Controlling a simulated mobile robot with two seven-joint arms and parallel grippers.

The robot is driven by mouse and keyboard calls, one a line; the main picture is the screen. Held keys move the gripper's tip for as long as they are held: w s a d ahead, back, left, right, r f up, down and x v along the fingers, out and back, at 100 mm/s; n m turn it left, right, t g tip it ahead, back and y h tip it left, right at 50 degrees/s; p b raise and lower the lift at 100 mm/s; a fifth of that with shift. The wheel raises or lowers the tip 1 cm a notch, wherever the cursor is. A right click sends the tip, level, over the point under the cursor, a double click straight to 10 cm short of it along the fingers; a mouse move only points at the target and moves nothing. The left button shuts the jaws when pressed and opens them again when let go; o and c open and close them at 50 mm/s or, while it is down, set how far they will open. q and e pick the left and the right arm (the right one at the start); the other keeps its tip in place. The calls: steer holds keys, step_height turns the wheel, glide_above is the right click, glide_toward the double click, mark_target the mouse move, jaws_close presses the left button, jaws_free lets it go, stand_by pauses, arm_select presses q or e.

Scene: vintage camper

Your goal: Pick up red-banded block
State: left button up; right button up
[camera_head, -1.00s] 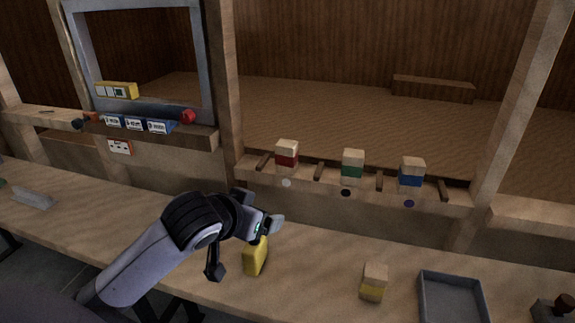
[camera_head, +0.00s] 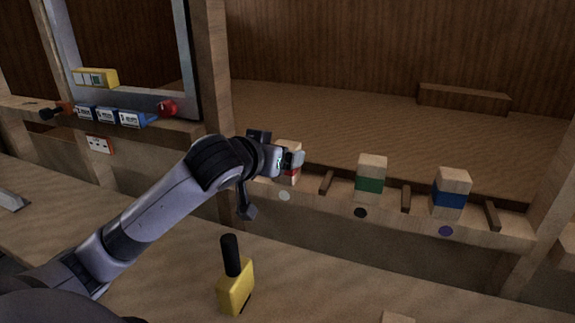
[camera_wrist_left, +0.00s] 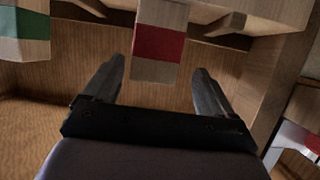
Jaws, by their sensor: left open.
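The red-banded block (camera_head: 289,176) is a pale wooden block with a red band, on the shelf at the left end of the row. My left gripper partly covers it in the head view. In the left wrist view the red-banded block (camera_wrist_left: 159,42) appears between the two open fingers, towards the top of the picture. My left gripper (camera_head: 296,160) is open and empty at the block; the wrist view shows its fingers (camera_wrist_left: 155,85) on either side, with no clear contact. My right gripper is not in view.
A green-banded block (camera_head: 370,180) and a blue-banded block (camera_head: 450,193) stand further right on the shelf, with wooden dividers (camera_head: 406,199) between. A yellow block-like object with a black handle (camera_head: 236,287) stands on the counter below. A window post (camera_head: 211,70) rises left of my gripper.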

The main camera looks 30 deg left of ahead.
arm_select(q)
steer(key=shift+d+x, duration=0.2)
steer(key=shift+x, duration=1.25)
steer(key=shift+d+x, duration=0.15)
steer(key=shift+x, duration=1.25)
steer(key=shift+f, duration=0.1)
steer(key=c, duration=1.1)
